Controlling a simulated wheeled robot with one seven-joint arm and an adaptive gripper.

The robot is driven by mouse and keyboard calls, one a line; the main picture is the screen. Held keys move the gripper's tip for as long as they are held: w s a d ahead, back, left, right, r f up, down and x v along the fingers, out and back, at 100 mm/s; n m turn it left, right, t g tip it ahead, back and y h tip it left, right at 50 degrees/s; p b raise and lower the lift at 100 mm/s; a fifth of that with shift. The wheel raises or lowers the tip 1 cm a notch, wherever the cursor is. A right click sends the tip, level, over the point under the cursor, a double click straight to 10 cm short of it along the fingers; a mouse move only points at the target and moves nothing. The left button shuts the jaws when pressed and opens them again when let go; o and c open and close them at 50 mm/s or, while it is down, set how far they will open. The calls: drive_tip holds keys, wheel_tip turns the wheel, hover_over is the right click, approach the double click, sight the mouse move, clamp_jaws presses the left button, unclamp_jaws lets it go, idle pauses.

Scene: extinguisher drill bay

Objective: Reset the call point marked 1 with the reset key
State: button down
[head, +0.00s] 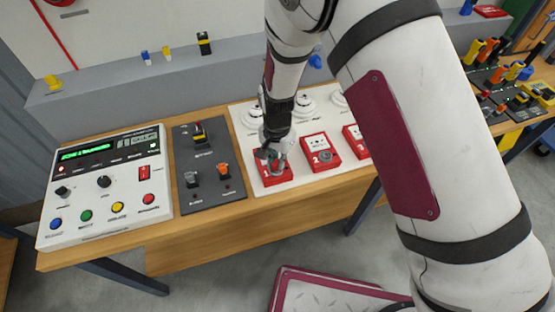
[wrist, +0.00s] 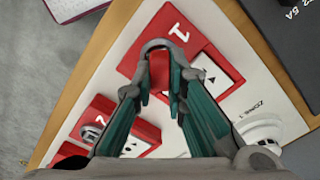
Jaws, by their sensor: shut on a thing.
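The call point marked 1 (head: 278,176) is a red box at the left end of the red row on the white board (head: 243,106). In the wrist view, call point 1 (wrist: 148,28) lies beyond my fingertips, with its white window partly covered by a finger. My gripper (head: 270,158) is over its left part; in the wrist view my gripper (wrist: 155,72) has its teal-padded fingers drawn together at the tips.
Call point 2 (head: 320,152), with a grey round lock, stands just right. A third red call point (head: 356,141) is partly behind my arm. White round detectors stand behind. A dark switch panel (head: 208,181) and a white control panel (head: 104,188) are left.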

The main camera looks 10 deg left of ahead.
drive_tip(key=shift+n, duration=1.6)
drive_tip(key=shift+a, duration=0.1)
drive_tip(key=shift+n, duration=0.3)
drive_tip(key=shift+n+b, duration=0.35)
drive_tip(key=shift+n, duration=0.45)
drive_tip(key=shift+n, duration=1.1)
drive_tip(key=shift+a+r, duration=0.1)
drive_tip(key=shift+r, duration=0.75)
